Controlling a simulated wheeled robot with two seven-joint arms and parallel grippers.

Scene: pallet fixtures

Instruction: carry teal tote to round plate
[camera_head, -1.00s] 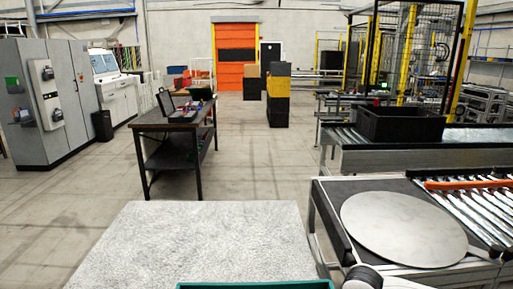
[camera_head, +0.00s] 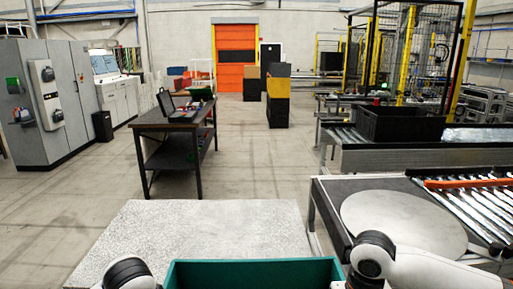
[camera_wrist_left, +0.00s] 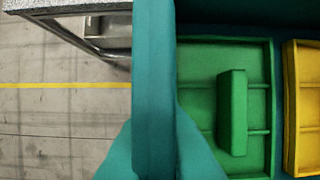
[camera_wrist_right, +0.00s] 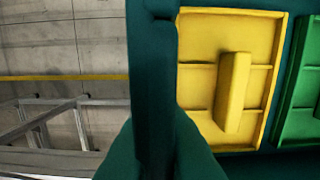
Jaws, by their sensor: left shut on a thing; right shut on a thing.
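The teal tote (camera_head: 255,273) shows at the bottom of the head view, in front of the pale grey table; its lower part is cut off. My left gripper (camera_wrist_left: 155,150) is shut on one tote wall (camera_wrist_left: 153,60). My right gripper (camera_wrist_right: 155,150) is shut on the opposite wall (camera_wrist_right: 152,60). The tote holds a green piece (camera_wrist_left: 232,115) and a yellow piece (camera_wrist_right: 232,95), each in a shallow tray of its colour. The round plate (camera_head: 405,222) is a flat grey disc on the conveyor station at right. It is empty, and my right arm partly covers its near edge.
The speckled grey table (camera_head: 210,235) is bare, left of the plate. A roller conveyor (camera_head: 475,200) with an orange bar (camera_head: 465,183) adjoins the plate. A black bin (camera_head: 400,124) stands on the conveyor behind. A dark workbench (camera_head: 175,125) stands farther left, with open floor around it.

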